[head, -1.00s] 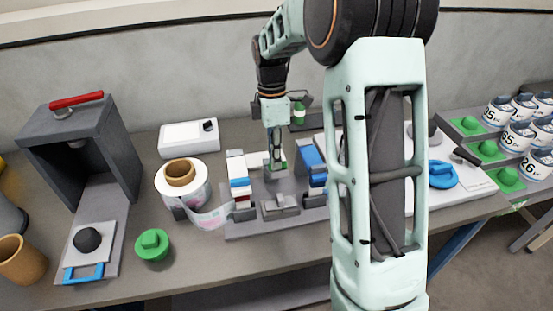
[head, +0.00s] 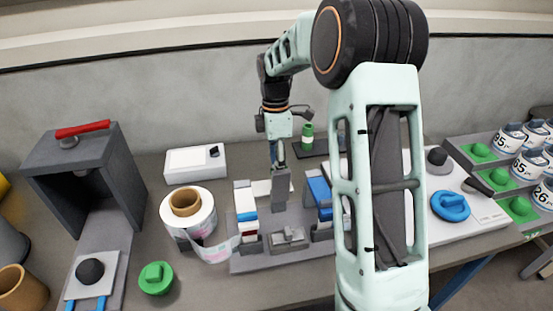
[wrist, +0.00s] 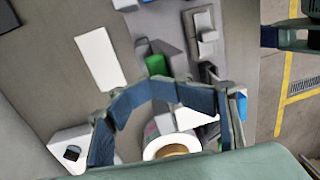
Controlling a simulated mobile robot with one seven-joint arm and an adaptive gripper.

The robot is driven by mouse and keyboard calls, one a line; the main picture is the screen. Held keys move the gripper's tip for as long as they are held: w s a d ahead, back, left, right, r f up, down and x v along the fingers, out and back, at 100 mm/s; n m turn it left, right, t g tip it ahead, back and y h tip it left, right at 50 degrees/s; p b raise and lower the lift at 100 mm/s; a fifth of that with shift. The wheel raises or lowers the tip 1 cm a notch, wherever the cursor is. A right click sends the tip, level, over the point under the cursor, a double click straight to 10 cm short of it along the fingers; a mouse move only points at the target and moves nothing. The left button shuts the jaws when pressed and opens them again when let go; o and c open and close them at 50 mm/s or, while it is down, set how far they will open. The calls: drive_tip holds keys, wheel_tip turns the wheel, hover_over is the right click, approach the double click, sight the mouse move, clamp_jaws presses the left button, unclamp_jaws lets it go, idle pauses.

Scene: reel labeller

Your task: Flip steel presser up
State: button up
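The steel presser, which I take to be the grey upright block (head: 282,188), stands on the grey labeller base (head: 262,262) between two side posts.
A label roll (head: 188,222) stands left of the base, its strip running toward it. A flat grey clamp (head: 289,237) lies in front. A green knob (head: 156,277) is front left.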

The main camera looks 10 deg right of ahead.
drive_tip(key=shift+w+f, duration=0.25)
drive_tip(key=shift+f, duration=0.45)
drive_tip(key=shift+s+r, duration=0.15)
drive_tip(key=shift+r, duration=0.15)
drive_tip(key=w+r+p, duration=0.1)
drive_tip(key=w+p, duration=0.4)
drive_tip(key=w, duration=0.7)
drive_tip(key=shift+w+r, duration=0.3)
drive_tip(key=shift+r, duration=0.1)
idle(0.3)
